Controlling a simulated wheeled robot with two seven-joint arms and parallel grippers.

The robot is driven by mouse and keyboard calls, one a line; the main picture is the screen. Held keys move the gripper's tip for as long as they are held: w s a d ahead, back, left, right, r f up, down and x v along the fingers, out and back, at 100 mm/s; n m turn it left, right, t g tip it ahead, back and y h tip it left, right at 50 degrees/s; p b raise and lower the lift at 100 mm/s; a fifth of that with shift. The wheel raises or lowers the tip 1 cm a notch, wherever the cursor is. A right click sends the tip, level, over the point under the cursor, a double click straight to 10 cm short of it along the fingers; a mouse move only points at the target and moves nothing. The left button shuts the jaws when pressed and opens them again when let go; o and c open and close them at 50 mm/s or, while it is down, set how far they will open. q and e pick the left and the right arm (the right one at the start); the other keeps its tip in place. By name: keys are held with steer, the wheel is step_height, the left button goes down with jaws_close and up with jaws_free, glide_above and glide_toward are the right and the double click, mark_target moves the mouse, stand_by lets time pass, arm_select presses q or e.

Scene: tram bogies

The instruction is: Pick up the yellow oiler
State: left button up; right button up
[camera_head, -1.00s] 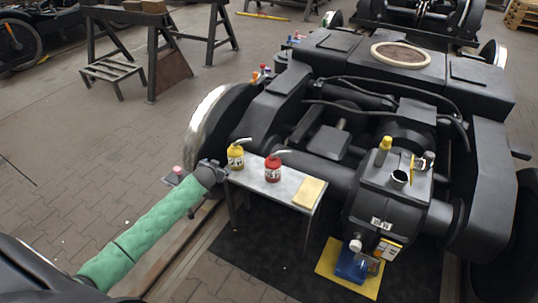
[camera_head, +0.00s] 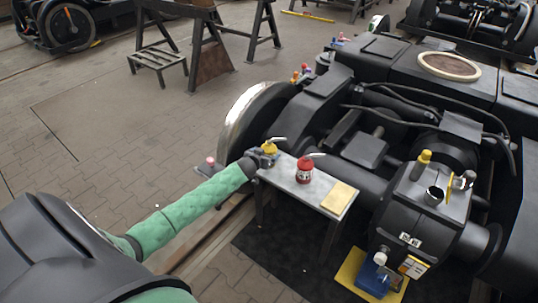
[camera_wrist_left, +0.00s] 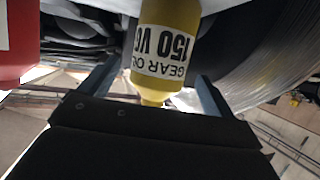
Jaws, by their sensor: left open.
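The yellow oiler (camera_head: 270,147) stands at the left end of a small grey bench, with its spout pointing right. In the left wrist view the oiler (camera_wrist_left: 168,35) appears upside down, with a "GEAR OIL 150 VG" label. My left gripper (camera_head: 266,159) is at the oiler. In the wrist view the jaws of my left gripper (camera_wrist_left: 155,95) are open, one finger on each side of the oiler, with gaps beside it. The gripper hides the oiler's lower part in the head view. My right gripper is not in view.
A red oiler (camera_head: 304,170) stands on the bench (camera_head: 316,192) to the right; it also shows in the wrist view (camera_wrist_left: 15,40). A yellow cloth (camera_head: 339,197) lies at the bench's right end. The wheel (camera_head: 243,120) and bogie stand close behind. Open floor lies left.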

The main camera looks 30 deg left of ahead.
arm_select(q)
steer(key=shift+x, duration=1.85)
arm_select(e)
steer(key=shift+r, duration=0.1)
arm_select(q)
steer(key=shift+d+r, duration=0.1)
steer(key=shift+c, duration=0.4)
